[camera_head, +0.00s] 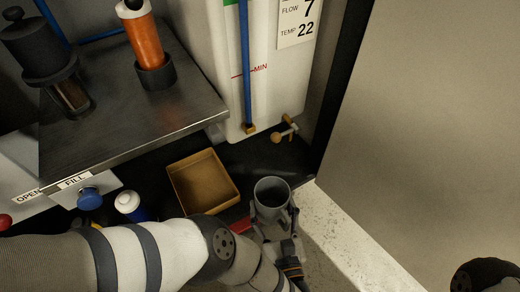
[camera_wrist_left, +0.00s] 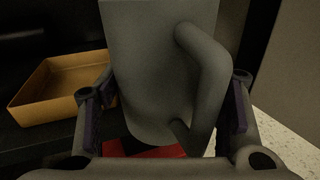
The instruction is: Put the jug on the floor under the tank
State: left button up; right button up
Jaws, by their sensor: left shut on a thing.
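The grey jug (camera_head: 272,190) is upright in the head view, its open mouth facing up. My left gripper (camera_head: 273,215) is shut on it, a finger on each side. The left wrist view shows the jug (camera_wrist_left: 145,75) close up, its handle towards the camera and the gripper's fingers (camera_wrist_left: 165,105) on both sides. The white tank (camera_head: 236,95), with a blue tube and a "MIN" mark, stands behind. A small brass tap (camera_head: 284,132) sticks out at its lower front. The jug is in front of and below this tap. Whether the jug touches the floor is hidden.
A tan open tray (camera_head: 203,183) lies on the dark floor (camera_head: 262,160) left of the jug. A red thing (camera_wrist_left: 150,150) shows below the jug. A metal bench (camera_head: 120,105) stands left, a grey panel (camera_head: 430,130) right. Dark floor under the tap looks clear.

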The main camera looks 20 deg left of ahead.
pick_arm(q)
jog(key=b+x, duration=0.5)
jog(key=x, duration=1.1)
jog(key=shift+w+a+r, duration=0.1)
jog(key=shift+w+a, duration=0.05)
jog(key=shift+w, duration=0.15)
jog(key=shift+w+a+b, duration=0.35)
jog(key=shift+w+b, duration=0.1)
jog(key=shift+w, duration=0.15)
notch_tip(320, 180, down, 4)
jog(key=b, duration=0.3)
jog(key=shift+s+r+b, duration=0.1)
jog(key=shift+r+b, duration=0.1)
jog(key=shift+b, duration=0.2)
jog(key=o, duration=1.9)
pick_arm(e)
notch_tip(320, 180, down, 7)
jog(key=s+g, duration=0.1)
jog(key=shift+s+a, duration=0.15)
jog(key=shift+s, duration=0.15)
jog(key=shift+r, duration=0.15)
